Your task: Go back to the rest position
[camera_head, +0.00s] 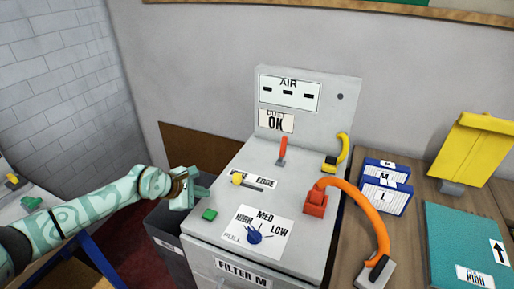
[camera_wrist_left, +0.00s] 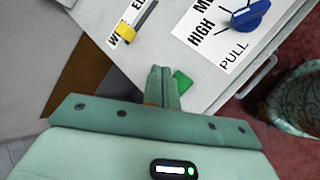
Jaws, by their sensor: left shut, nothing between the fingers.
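My left gripper (camera_head: 196,188) is shut and empty, held at the left edge of the grey machine (camera_head: 300,115). In the left wrist view its closed fingers (camera_wrist_left: 161,88) point toward the machine top, beside the green button (camera_wrist_left: 182,80). In the head view the green button (camera_head: 209,214) lies just right of and below the fingers; I cannot tell if they touch it. The blue knob (camera_head: 254,236) sits on a HIGH, MED, LOW label, and the yellow slider (camera_head: 237,178) is on a slot. My right gripper is not in view.
An orange hose (camera_head: 366,213) curves from the machine's right side to a nozzle on the wooden table. Blue boxes (camera_head: 385,195), a teal board (camera_head: 466,245) and a yellow folder (camera_head: 473,148) are on the right. A dark bin (camera_head: 172,240) stands left of the machine.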

